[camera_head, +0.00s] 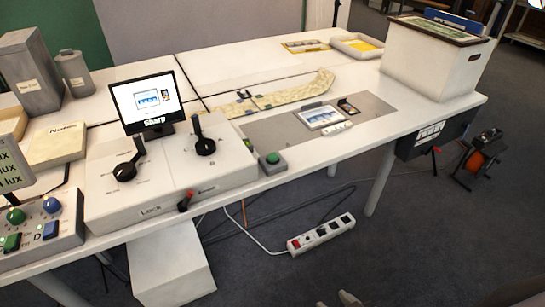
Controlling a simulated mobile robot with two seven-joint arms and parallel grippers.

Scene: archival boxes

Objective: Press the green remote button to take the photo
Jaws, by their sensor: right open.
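The green remote button (272,158) is a round green cap on a small grey box near the front edge of the white table, right of the white control console. It stands clear, with nothing touching it. My right gripper (338,301) shows only as small grey fingertip parts at the bottom edge, well below and in front of the table, apart from the button. It is open and most of it is cut off by the frame. My left gripper is not in view. The monitor (147,101) shows a picture and the word "Sharp".
The white console (167,182) with black levers stands left of the button. A grey board (275,131) carrying a framed picture (320,117) lies behind it. A white archival box (435,62) stands at right. A power strip (321,232) lies on the floor.

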